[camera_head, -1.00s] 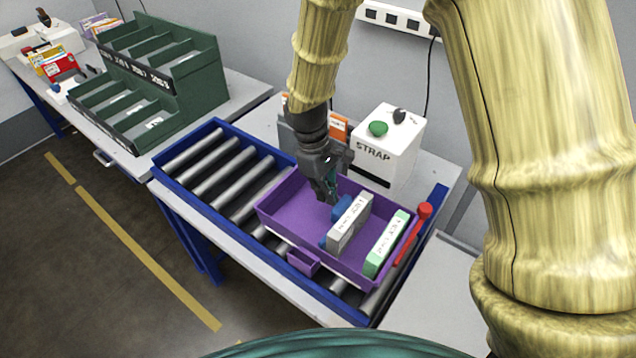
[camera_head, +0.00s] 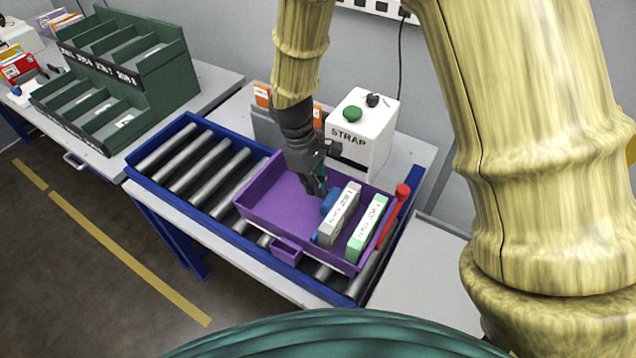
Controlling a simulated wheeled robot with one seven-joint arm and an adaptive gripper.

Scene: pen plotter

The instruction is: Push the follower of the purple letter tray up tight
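The purple letter tray (camera_head: 255,222) sits on the roller conveyor, toward its right end. Inside it stand a grey labelled block of letters (camera_head: 341,214) and a green labelled block (camera_head: 368,228), upright with a gap between them. A blue piece (camera_head: 329,204), which looks like the follower, is against the left side of the grey block, mostly hidden by it. My gripper (camera_head: 317,190) points down into the tray, its tips right beside the blue piece on its left. I cannot tell whether they touch it, nor whether the fingers are open or shut.
A red-knobbed lever (camera_head: 402,192) stands at the tray's right end. A white STRAP box (camera_head: 362,135) with a green button is behind the tray. The conveyor's blue frame (camera_head: 165,198) borders it. Bare rollers (camera_head: 195,162) lie to the left. A green sorting rack (camera_head: 130,70) stands farther left.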

